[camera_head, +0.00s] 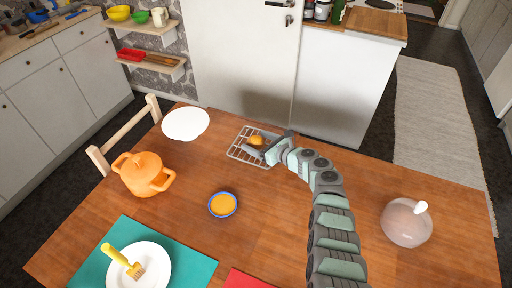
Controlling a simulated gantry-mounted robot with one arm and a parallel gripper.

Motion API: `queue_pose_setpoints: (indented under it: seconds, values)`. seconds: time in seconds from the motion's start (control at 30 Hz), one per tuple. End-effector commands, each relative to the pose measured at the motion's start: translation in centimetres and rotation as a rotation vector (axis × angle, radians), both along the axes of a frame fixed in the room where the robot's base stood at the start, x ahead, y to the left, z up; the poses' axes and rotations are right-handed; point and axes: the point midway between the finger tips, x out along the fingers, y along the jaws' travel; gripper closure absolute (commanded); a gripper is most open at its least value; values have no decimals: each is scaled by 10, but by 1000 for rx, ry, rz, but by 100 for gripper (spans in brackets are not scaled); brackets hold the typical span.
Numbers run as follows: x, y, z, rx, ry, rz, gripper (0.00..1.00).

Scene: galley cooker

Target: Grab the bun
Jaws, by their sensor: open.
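The bun (257,140) is a small orange-brown round thing on a wire rack (238,153) near the far edge of the wooden table. My gripper (263,146) reaches in from the right over the rack, with its fingers close to the bun. The gripper is open. One finger shows on the near side of the bun and another part shows toward its right. I cannot tell whether the fingers touch the bun. The gripper partly hides the right side of the rack.
A plate with a yellow-handled brush (122,260) lies on a teal mat (196,262). A chair (125,130) adjoins the table's left edge.

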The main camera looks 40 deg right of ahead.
Motion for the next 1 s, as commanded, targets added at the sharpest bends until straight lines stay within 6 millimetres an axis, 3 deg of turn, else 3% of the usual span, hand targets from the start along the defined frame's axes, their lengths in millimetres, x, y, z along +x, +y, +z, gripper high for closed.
queue_pose_setpoints:
  seconds: [0.33, 1.0]
  values:
    - [7, 1, -2, 1, 0, 0, 21]
    - [7, 1, -2, 0, 0, 0, 76]
